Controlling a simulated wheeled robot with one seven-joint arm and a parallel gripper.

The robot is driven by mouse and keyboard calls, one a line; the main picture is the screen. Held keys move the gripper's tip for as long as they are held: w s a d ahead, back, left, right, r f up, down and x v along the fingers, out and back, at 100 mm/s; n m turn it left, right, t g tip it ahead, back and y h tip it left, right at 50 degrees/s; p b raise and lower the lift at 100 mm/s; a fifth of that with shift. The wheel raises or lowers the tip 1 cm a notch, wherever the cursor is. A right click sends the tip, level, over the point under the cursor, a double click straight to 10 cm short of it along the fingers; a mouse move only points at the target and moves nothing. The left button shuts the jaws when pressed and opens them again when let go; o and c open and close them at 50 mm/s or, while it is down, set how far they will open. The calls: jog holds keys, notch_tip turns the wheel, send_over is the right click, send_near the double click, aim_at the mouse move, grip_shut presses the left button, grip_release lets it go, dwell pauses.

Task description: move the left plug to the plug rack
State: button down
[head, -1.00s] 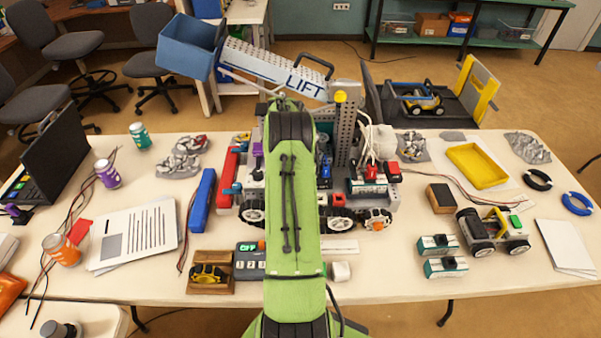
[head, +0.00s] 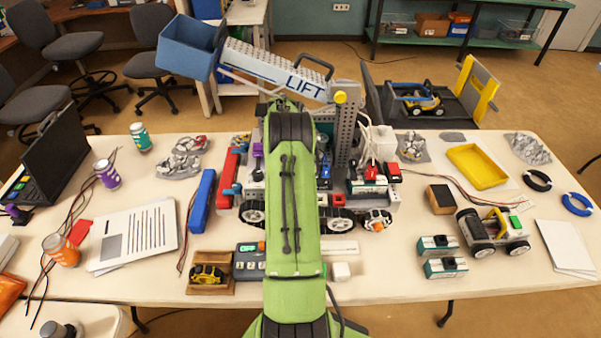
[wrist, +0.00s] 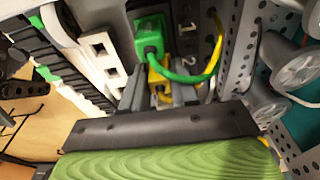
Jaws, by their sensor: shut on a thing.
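In the wrist view a green plug (wrist: 149,38) with a green cable sits at a dark panel beside the number 1. A yellow plug (wrist: 159,75) with a yellow cable is just below it, near the number 2. My gripper (wrist: 160,92) has its grey fingers on both sides of the yellow plug and appears shut on it. How far the yellow plug sits in its socket is hidden. In the head view my green arm covers the gripper and both plugs. I cannot tell for sure which part is the plug rack.
A white strip with square holes (wrist: 101,55) stands close left of the plugs, and a perforated metal plate (wrist: 243,50) close right. In the head view the wheeled lift machine (head: 275,75) stands behind my arm. Open table lies front right, beside a white block (head: 341,271).

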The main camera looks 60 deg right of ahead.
jog(key=shift+r, duration=0.15)
jog(key=shift+r+p, duration=1.3)
jog(key=shift+r, duration=0.8)
jog(key=shift+r, duration=0.15)
jog(key=shift+r+p, duration=0.65)
jog(key=shift+r, duration=0.25)
